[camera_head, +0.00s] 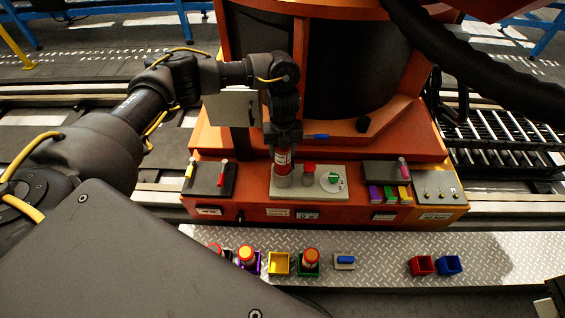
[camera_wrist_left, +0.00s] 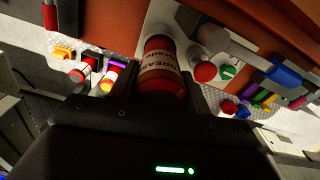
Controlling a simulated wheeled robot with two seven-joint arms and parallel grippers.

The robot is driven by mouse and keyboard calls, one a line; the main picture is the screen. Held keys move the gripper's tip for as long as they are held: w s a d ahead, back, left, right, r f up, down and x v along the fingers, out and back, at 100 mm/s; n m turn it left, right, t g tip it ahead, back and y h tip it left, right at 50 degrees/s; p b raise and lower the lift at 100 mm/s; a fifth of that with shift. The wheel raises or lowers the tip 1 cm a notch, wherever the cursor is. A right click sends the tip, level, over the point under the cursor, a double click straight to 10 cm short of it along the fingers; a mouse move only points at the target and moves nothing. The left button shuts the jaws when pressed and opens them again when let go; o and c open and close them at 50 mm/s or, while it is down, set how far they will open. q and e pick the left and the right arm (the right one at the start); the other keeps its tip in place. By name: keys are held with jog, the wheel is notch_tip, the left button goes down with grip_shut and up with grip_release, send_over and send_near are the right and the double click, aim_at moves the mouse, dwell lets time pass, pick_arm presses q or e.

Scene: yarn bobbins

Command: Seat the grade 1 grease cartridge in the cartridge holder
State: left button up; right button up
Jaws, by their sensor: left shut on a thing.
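My left gripper (camera_head: 284,134) is shut on a red grease cartridge (camera_head: 283,160) and holds it upright. The cartridge's lower end meets the grey round cartridge holder (camera_head: 283,181) on the light panel. Whether it is fully down in the holder I cannot tell. In the left wrist view, the cartridge (camera_wrist_left: 160,72) is between the fingers, with a pale label reading "GREASE"; its grade is too small to read. Other cartridges with red tops stand in small bins: one in a purple bin (camera_head: 247,256), one in a green bin (camera_head: 309,262).
Beside the holder are a red button (camera_head: 309,169) and a green knob (camera_head: 333,179). Dark blocks with small handles stand left (camera_head: 208,180) and right (camera_head: 385,171). A yellow bin (camera_head: 278,263), red bin (camera_head: 421,265) and blue bin (camera_head: 449,264) sit on the metal shelf (camera_head: 385,248).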

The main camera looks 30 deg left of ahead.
pick_arm(q)
jog(key=shift+f+b, duration=0.75)
jog(key=shift+f, duration=1.45)
pick_arm(e)
jog(key=r, duration=0.3)
jog(key=shift+w+r, duration=0.25)
jog(key=shift+r, duration=0.05)
pick_arm(q)
jog(key=shift+f, duration=0.15)
jog(key=o, duration=1.3)
pick_arm(e)
jog(key=shift+r, duration=0.15)
